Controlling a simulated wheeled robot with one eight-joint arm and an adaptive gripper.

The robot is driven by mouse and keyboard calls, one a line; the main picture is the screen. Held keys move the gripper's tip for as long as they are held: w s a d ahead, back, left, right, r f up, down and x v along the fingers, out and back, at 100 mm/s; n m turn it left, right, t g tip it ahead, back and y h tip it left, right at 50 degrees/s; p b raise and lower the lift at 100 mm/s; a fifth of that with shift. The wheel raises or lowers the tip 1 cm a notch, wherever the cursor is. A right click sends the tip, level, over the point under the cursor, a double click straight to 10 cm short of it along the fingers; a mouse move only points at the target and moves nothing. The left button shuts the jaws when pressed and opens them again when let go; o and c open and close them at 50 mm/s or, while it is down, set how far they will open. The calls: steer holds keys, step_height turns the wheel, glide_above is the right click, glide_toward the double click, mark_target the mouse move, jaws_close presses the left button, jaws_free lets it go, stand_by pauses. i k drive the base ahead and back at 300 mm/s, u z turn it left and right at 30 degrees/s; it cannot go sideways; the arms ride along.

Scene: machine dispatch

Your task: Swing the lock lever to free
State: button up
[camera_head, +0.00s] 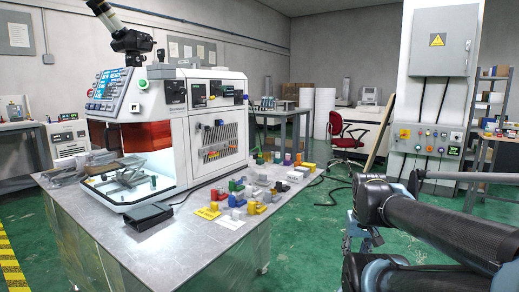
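No part can be singled out as the lock lever at this size. A panel of buttons and knobs (426,140) is on the white pillar at right. My black arm links fill the lower right. My gripper cannot be made out among them, and nothing of mine touches the machine or the panel.
The metal table (165,245) bears a black box (148,216) and several small coloured parts at its right end. A grey electrical cabinet (444,40) hangs above the panel. A red chair (346,138) stands behind. Green floor (315,235) is clear between table and arm.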

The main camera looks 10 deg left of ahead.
mark_target(154, 181)
steer(key=z, duration=0.75)
steer(key=i, duration=2)
steer(key=u, duration=2.9)
